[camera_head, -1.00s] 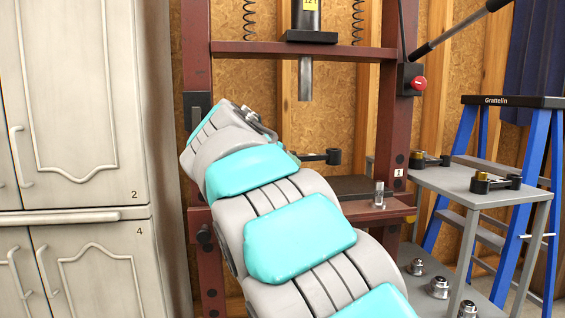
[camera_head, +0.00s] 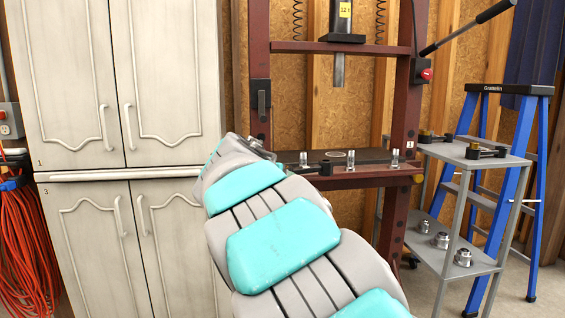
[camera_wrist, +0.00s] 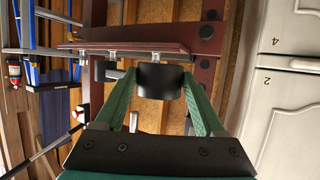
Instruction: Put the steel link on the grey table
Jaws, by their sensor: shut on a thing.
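My gripper (camera_wrist: 161,88) is shut on the dark steel link. In the wrist view its green fingers close on one dark end of the steel link (camera_wrist: 160,80); a smaller black end shows to the left. In the head view part of the link (camera_head: 318,169) sticks out beyond my arm, in front of the press bed; whether it touches the bed is unclear. My arm hides most of the gripper there. The grey table (camera_head: 462,152) stands at the right, apart from the link. Two similar dark parts (camera_head: 432,137) (camera_head: 485,151) lie on its top.
The red-brown press frame (camera_head: 259,70) and its bed (camera_head: 372,156), with several upright pins, stand between my arm and the table. Several metal fittings (camera_head: 441,240) sit on the table's lower shelf. A blue ladder (camera_head: 530,180) is behind it. Cabinets (camera_head: 85,90) fill the left.

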